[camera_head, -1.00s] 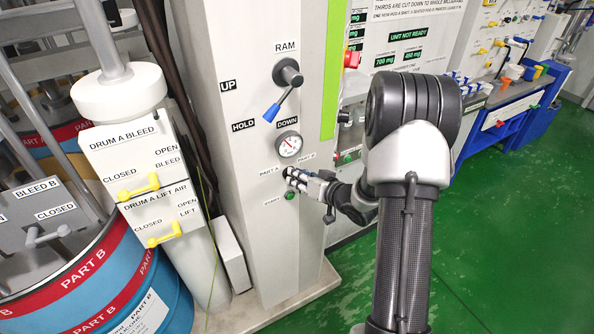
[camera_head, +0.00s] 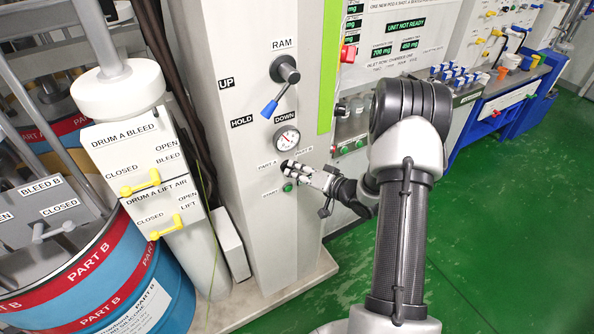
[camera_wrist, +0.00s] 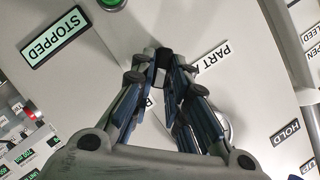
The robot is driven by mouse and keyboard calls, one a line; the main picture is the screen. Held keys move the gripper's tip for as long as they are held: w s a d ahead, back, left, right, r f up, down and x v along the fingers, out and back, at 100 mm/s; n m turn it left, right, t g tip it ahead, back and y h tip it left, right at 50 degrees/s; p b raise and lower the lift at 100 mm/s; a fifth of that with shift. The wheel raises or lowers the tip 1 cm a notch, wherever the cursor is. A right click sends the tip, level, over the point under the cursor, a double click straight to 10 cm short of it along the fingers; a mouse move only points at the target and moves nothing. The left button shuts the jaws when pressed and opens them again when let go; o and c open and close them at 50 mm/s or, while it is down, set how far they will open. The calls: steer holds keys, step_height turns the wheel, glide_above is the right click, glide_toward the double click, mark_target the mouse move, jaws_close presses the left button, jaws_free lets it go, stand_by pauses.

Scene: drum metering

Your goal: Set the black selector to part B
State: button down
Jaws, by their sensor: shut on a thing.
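The black selector (camera_wrist: 162,56) sits on the light grey column face, between the PART A label (camera_head: 267,164) and the PART B label (camera_head: 305,151). My gripper (camera_head: 288,168) reaches it from the right in the head view. In the wrist view my gripper's fingertips (camera_wrist: 161,70) are closed on the selector's sides. The PART A label (camera_wrist: 213,62) lies just right of the fingers there. The fingers hide most of the selector in the head view, so I cannot tell which part it points to.
A green START button (camera_head: 288,187) is just below the selector. A pressure gauge (camera_head: 287,138) and the blue-tipped RAM lever (camera_head: 279,91) are above. A STOPPED sign (camera_wrist: 55,38) shows in the wrist view. Open green floor (camera_head: 480,240) lies to the right.

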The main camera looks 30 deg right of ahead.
steer(key=shift+w+r, duration=0.1)
steer(key=shift+r, duration=0.05)
steer(key=c, duration=1.6)
jaws_free()
steer(key=shift+o, duration=0.2)
steer(key=v, duration=1.2)
steer(key=shift+w, duration=0.1)
